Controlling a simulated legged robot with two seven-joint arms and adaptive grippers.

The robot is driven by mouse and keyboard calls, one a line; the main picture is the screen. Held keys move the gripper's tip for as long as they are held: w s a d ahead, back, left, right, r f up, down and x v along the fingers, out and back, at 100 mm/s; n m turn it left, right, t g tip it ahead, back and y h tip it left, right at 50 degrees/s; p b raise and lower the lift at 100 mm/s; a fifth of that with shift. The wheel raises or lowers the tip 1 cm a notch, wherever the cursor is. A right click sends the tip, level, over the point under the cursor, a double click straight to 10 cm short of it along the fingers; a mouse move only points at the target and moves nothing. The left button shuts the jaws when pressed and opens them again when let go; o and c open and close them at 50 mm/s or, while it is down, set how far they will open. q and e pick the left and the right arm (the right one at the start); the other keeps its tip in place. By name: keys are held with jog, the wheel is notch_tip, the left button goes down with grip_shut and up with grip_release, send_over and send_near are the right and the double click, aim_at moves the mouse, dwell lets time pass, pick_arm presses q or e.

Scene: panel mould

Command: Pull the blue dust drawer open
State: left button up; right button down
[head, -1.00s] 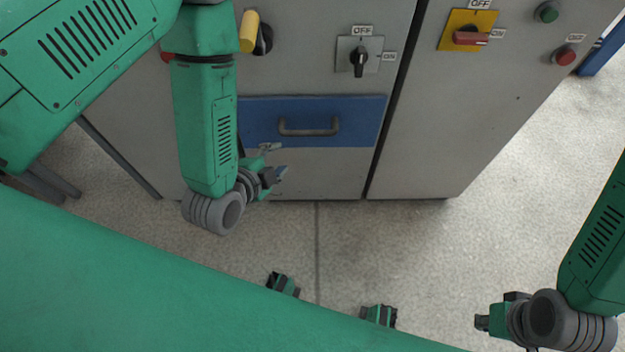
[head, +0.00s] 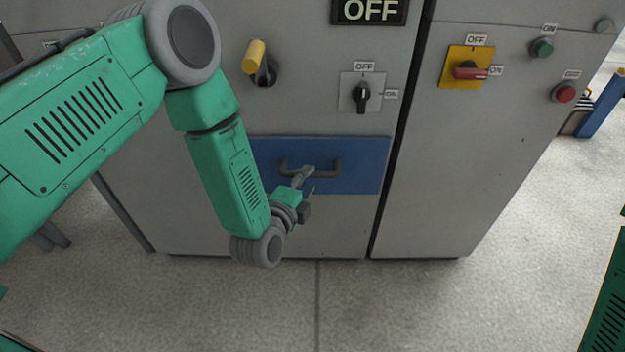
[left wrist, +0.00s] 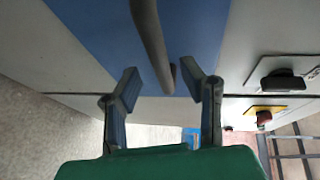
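The blue dust drawer (head: 365,177) is set in the grey cabinet front and looks flush with it. Its grey bar handle (head: 328,172) runs level across the middle. In the left wrist view the drawer (left wrist: 90,30) fills the top, and the handle (left wrist: 150,40) reaches down toward the gap between the fingers. The fingers of this gripper (left wrist: 170,88) are spread, with no clear contact on the bar. My right gripper is out of view.
Above the drawer are a black rotary switch (head: 361,96) and a yellow-handled knob (head: 257,60). The right cabinet door carries a red switch on a yellow plate (head: 468,68), a green button (head: 542,47) and a red button (head: 563,92). The floor in front is clear.

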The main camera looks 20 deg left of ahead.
pick_arm(q)
jog(key=shift+w+a+f+b, duration=0.1)
jog(key=shift+w+f+b, duration=0.1)
jog(key=shift+w, duration=0.55)
jog(key=shift+w+a+f+b, duration=0.1)
jog(key=shift+w+b, duration=0.05)
jog(key=shift+w, duration=0.55)
jog(key=shift+d, duration=0.1)
jog(key=shift+d, duration=0.2)
jog(key=shift+c, duration=0.5)
grip_shut()
jog(key=shift+a, duration=0.15)
